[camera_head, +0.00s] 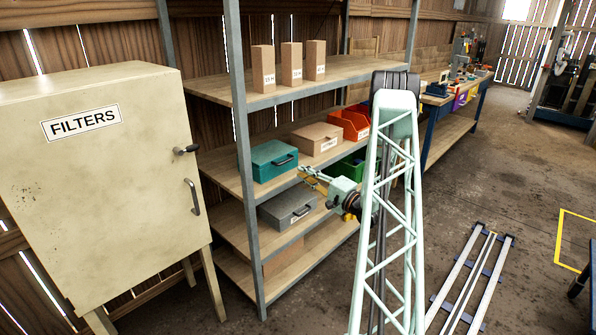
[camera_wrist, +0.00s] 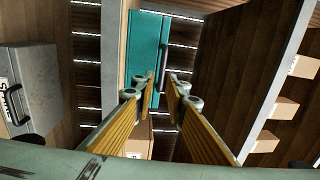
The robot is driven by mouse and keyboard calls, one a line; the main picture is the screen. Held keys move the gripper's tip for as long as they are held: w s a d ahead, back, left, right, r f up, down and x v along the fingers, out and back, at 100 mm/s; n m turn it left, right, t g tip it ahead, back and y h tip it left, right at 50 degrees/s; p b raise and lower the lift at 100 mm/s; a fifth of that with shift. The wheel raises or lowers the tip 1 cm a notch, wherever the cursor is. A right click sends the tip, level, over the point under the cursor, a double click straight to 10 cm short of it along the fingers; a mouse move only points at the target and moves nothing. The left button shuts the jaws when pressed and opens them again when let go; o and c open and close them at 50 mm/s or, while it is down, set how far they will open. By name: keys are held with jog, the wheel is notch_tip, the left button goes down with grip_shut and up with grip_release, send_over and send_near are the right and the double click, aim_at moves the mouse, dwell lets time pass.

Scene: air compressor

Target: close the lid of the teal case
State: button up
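The teal case (camera_head: 273,162) sits on the middle shelf at its left end. Its lid looks down and flat on top, with a dark handle on the front. In the wrist view, which is turned sideways, the case (camera_wrist: 144,50) is a teal face beyond my fingertips, with the handle along its right edge. My gripper (camera_head: 306,171) is in front of the case, to its right in the head view, apart from it. In the wrist view my gripper (camera_wrist: 165,84) has its two fingers apart with nothing between them. The back of the case is hidden.
A grey case (camera_head: 287,208) lies below. Several small boxes (camera_head: 291,64) stand above. A shelf post (camera_head: 243,150) is just left of the teal case.

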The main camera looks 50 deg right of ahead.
jog(key=shift+s+a, duration=0.1)
jog(key=shift+s, duration=0.55)
dwell(0.3)
